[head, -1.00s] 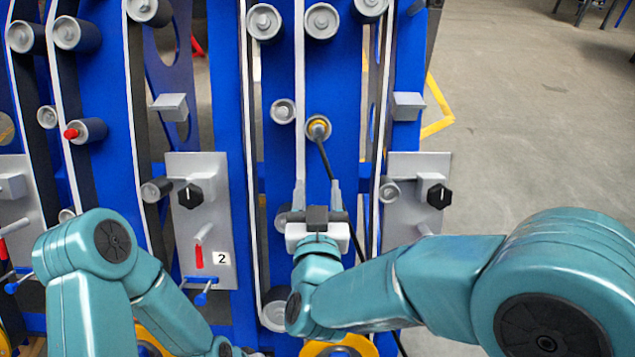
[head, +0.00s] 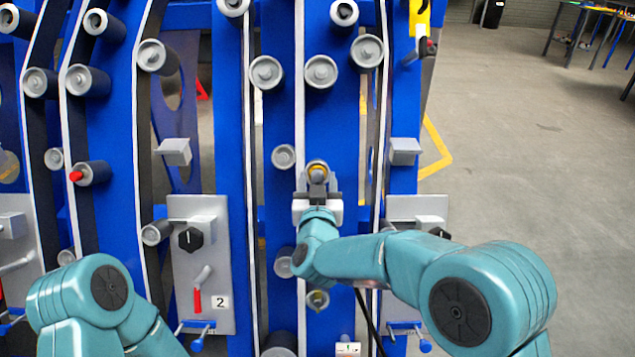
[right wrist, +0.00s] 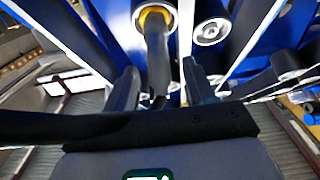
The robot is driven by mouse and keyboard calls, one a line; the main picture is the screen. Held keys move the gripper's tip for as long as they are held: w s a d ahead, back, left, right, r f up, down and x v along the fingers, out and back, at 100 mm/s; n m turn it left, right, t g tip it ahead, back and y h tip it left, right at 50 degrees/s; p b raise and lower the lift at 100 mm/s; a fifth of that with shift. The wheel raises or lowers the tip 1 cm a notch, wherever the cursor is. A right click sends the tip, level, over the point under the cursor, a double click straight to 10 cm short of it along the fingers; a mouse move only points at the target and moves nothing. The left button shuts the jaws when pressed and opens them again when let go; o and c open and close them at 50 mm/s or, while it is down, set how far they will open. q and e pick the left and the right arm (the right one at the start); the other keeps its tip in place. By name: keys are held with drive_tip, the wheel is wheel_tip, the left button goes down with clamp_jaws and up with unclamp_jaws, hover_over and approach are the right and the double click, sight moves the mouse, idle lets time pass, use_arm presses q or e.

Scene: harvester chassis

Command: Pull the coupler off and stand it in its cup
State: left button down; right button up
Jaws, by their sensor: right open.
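The coupler (head: 318,168) sits in its socket on the blue panel, with a yellow ring around it. It also shows in the right wrist view (right wrist: 155,22), with its dark hose running down toward my gripper. My right gripper (head: 318,183) is open just below and in front of the coupler. In the right wrist view its two fingers (right wrist: 160,85) stand apart on either side of the hose, and neither clearly touches it. My left gripper is out of view; only its arm shows at the lower left. I cannot make out the cup for certain.
A small yellowish round fitting (head: 318,300) is lower on the same panel. Grey rollers (head: 321,71) stick out around the coupler. A grey plate with a black knob (head: 191,239) and a label "2" is at the left. Open floor lies at the right.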

clamp_jaws()
drive_tip(key=s+r, duration=0.1)
drive_tip(key=s, duration=0.2)
drive_tip(key=shift+r, duration=0.4)
idle(0.3)
drive_tip(key=shift+d, duration=0.1)
